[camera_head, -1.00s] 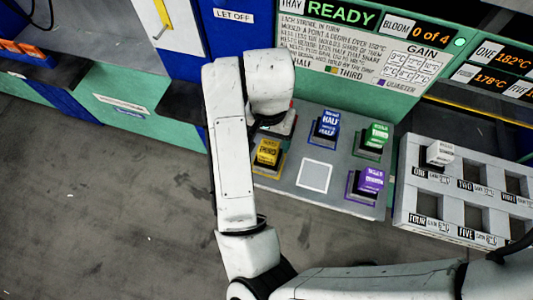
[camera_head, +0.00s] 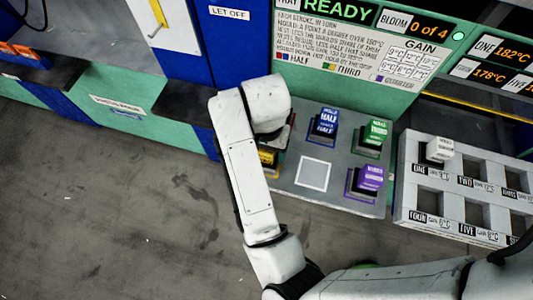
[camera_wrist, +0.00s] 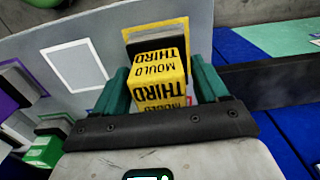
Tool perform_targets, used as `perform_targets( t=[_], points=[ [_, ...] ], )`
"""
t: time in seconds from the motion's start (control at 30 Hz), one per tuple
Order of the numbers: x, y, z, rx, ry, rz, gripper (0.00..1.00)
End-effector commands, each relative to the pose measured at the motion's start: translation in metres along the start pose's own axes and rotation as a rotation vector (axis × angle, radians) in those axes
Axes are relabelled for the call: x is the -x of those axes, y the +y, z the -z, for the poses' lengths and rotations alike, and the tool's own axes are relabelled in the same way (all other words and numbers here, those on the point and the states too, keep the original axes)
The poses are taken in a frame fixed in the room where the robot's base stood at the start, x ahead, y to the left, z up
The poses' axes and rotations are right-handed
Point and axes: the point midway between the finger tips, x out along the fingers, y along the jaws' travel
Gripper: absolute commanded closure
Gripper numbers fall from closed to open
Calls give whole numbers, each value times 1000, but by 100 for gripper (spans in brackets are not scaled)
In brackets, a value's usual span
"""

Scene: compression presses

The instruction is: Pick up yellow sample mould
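The yellow sample mould (camera_wrist: 160,70), marked MOULD THIRD, lies between the two green fingers of my gripper (camera_wrist: 158,88) in the wrist view. The fingers stand apart, one on each side of it; any contact is hard to make out. A yellow-edged black seat (camera_wrist: 155,37) shows just beyond the mould. In the head view the yellow mould (camera_head: 268,157) is on the grey panel, mostly hidden behind my arm. My gripper is hidden there too.
Blue HALF (camera_head: 325,122), green (camera_head: 377,131) and purple (camera_head: 370,177) moulds stand close by on the grey panel, around a white-framed square (camera_head: 314,174). A grey tray (camera_head: 450,185) with a white mould (camera_head: 440,150) is at the right.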

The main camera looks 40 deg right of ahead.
Motion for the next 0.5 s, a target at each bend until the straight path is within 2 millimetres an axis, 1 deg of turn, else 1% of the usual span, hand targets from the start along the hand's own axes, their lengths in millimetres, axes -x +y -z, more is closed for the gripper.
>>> perform_targets(
  t=[0.03, 0.07, 0.5],
  points=[
    [0, 0, 0, 0, 0, 0, 32],
    [0, 0, 0, 0, 0, 0, 35],
    [0, 0, 0, 0, 0, 0, 77]
  ],
)
